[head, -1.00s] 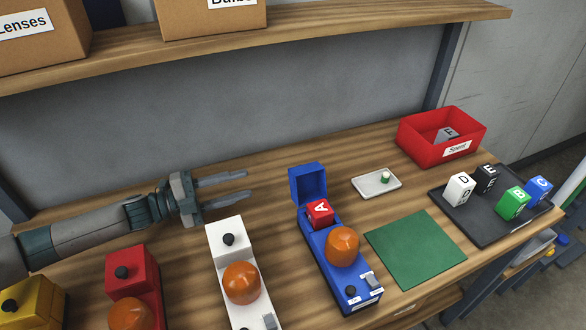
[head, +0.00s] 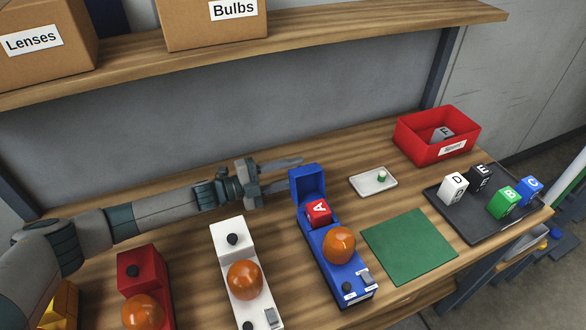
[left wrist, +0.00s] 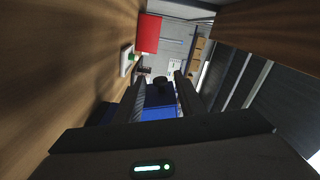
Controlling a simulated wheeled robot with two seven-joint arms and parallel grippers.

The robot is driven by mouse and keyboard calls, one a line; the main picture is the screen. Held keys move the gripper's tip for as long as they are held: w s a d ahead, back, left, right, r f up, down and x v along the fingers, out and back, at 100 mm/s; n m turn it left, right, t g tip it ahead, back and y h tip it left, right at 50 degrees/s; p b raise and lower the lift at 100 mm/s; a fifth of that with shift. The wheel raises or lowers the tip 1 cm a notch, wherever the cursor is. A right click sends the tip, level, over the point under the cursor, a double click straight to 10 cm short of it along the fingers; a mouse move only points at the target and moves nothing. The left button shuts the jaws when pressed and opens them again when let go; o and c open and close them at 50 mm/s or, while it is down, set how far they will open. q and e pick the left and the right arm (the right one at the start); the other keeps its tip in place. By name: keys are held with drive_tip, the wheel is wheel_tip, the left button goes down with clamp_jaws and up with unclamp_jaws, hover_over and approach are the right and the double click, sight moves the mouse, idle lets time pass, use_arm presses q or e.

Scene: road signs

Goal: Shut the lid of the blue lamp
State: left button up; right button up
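The blue lamp (head: 334,262) stands on the bench with its blue lid (head: 307,185) raised upright at its far end. A red block marked A (head: 318,212) sits in the open compartment, and an orange dome (head: 339,245) is in front of it. My left gripper (head: 296,172) is open, just left of the lid, with its fingers pointing right. In the left wrist view the blue lid (left wrist: 158,105) and a black knob (left wrist: 160,82) appear between the spread fingers; I cannot tell whether they touch. My right gripper is not in view.
A white lamp (head: 232,240) and a red lamp (head: 142,270) stand to the left. A small white tray (head: 365,187), a green mat (head: 410,248), a red bin (head: 436,150) and a dark tray (head: 470,225) with lettered blocks lie right. A shelf (head: 300,30) hangs above.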

sight(299, 173)
use_arm(q)
drive_tip(key=shift+c, duration=0.6)
drive_tip(key=shift+d, duration=0.1)
clamp_jaws()
drive_tip(key=shift+s+r, duration=0.1)
drive_tip(key=shift+r, duration=0.05)
drive_tip(key=r+m, duration=0.1)
drive_tip(key=s+r+m+b, duration=0.1)
drive_tip(key=m, duration=0.1)
drive_tip(key=shift+s+d, duration=0.2)
drive_tip(key=shift+d, duration=0.1)
drive_tip(key=shift+s+d+r+m, duration=0.25)
drive_tip(key=shift+s+r+m, duration=0.25)
drive_tip(key=shift+m, duration=0.5)
drive_tip(key=shift+s+d+r+m, duration=0.25)
drive_tip(key=shift+s+m, duration=0.4)
drive_tip(key=shift+m, duration=0.35)
